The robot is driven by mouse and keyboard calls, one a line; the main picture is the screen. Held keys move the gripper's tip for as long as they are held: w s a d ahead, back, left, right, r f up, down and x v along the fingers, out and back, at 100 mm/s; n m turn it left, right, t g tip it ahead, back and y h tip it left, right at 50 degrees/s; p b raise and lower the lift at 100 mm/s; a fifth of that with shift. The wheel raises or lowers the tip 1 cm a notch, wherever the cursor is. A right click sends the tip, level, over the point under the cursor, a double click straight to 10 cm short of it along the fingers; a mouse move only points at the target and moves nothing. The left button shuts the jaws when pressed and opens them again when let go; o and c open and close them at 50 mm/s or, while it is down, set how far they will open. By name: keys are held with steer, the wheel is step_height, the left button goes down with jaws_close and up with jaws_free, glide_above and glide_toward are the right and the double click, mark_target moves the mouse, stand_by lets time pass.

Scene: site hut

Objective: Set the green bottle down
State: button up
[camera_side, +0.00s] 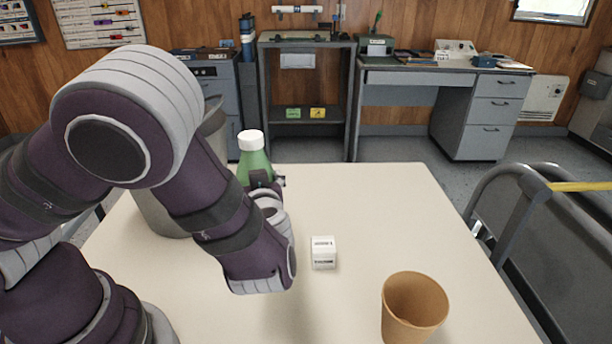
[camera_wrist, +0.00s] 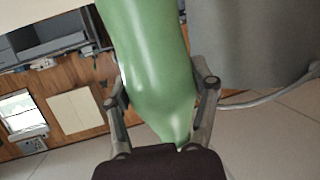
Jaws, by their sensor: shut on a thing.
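The green bottle (camera_side: 254,161) has a white cap and stands upright in the side view, partly hidden behind my arm. My gripper (camera_side: 266,184) is shut on the bottle's side. In the wrist view the green bottle (camera_wrist: 157,65) fills the middle, with the fingers of my gripper (camera_wrist: 162,95) on either side of it. The bottle's base is hidden in the side view, so I cannot tell whether it touches the table (camera_side: 350,200).
A large grey bin-like container (camera_side: 160,208) stands at the table's left, close to the bottle. A small white box (camera_side: 323,252) sits mid-table. A tan cup (camera_side: 413,308) stands at the front right. The table's far right is clear. A dark chair (camera_side: 540,240) is beyond the right edge.

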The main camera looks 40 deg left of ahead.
steer(key=s+a+r, duration=0.1)
steer(key=s, duration=0.3)
steer(key=w+a+f, duration=0.1)
steer(key=w+f, duration=0.1)
steer(key=w, duration=0.5)
steer(key=w+a+f, duration=0.2)
steer(key=w, duration=0.6)
steer(key=shift+a+f, duration=0.15)
steer(key=shift+a, duration=0.15)
steer(key=o, duration=1.1)
steer(key=shift+o, duration=0.2)
